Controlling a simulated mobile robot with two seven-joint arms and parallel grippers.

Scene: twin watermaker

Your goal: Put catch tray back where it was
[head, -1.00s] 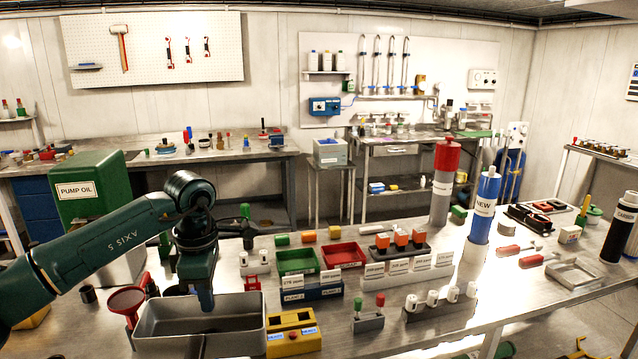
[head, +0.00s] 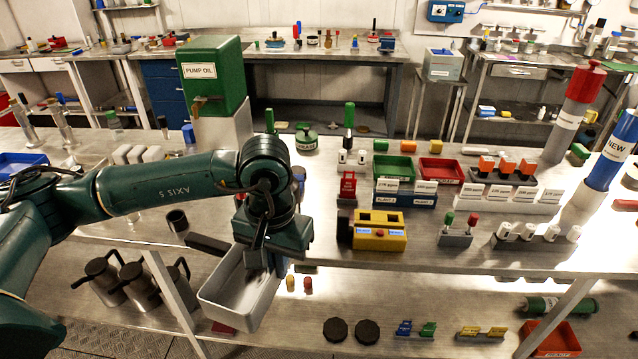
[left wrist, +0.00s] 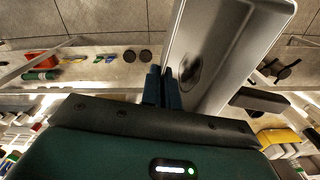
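The grey catch tray (head: 238,283) is a rectangular open tray. It hangs tilted in front of the workbench's front edge, above the lower shelf. My left gripper (head: 277,264) is shut on its right-hand wall in the head view. In the left wrist view, the two dark fingers (left wrist: 163,88) are close together at the wall of the tray (left wrist: 228,50). A dark patch shows on the tray's inner surface there. The tray looks empty, but the gripper hides part of it. My right gripper is in neither view.
The green pump oil tank (head: 213,75) stands behind my left arm. The yellow two-well block (head: 380,232) is right of the tray on the bench (head: 460,258). Dark jugs (head: 138,285) and two black round caps (head: 352,330) are on the lower shelf.

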